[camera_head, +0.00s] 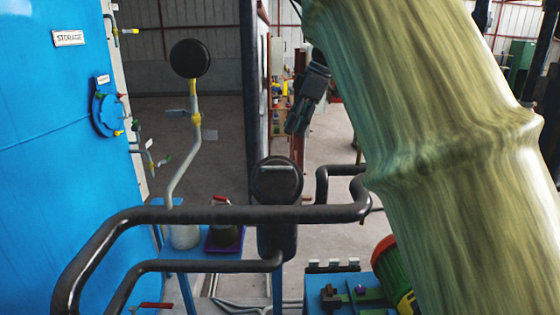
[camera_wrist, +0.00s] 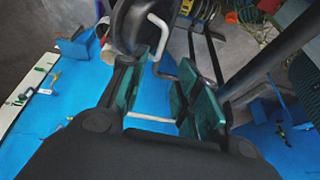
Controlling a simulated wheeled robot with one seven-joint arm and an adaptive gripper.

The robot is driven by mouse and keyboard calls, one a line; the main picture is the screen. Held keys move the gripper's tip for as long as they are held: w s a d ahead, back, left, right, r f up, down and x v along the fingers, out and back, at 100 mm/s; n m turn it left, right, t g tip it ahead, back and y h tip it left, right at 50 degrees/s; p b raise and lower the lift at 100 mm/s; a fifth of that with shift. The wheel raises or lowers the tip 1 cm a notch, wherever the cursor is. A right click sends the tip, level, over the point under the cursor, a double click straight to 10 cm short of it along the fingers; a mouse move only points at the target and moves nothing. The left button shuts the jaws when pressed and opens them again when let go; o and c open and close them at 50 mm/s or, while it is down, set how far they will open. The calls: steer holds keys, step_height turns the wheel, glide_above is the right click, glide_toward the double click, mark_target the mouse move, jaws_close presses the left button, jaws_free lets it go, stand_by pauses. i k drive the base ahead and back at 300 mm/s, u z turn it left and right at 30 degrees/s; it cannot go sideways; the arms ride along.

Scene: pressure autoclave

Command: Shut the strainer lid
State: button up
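The strainer (camera_head: 278,238) is a dark upright cylinder behind the black pipe rails in the head view. Its round black lid (camera_head: 277,184) stands tilted up, its face toward the camera, with a light bar handle across its upper part. In the wrist view a dark rounded part, apparently the lid (camera_wrist: 128,28), lies just beyond the fingers, with a bent light rod beside it. My gripper (camera_head: 308,100) hangs above and right of the lid in the head view. Its green-padded fingers (camera_wrist: 168,95) are apart in the wrist view, and I see nothing clamped. Contact with the rod cannot be told.
Black pipe rails (camera_head: 215,214) cross in front of the strainer. A large blue tank (camera_head: 45,150) stands at left. A pipe with a black round gauge (camera_head: 190,58) rises behind. A jar (camera_head: 222,226) stands left of the strainer. Blue equipment (camera_head: 340,285) is at lower right.

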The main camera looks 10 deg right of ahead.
mark_target(275, 180)
steer(key=z, duration=0.1)
steer(key=k, duration=1.05)
steer(key=u, duration=0.85)
steer(key=i, duration=1.3)
steer(key=z, duration=0.15)
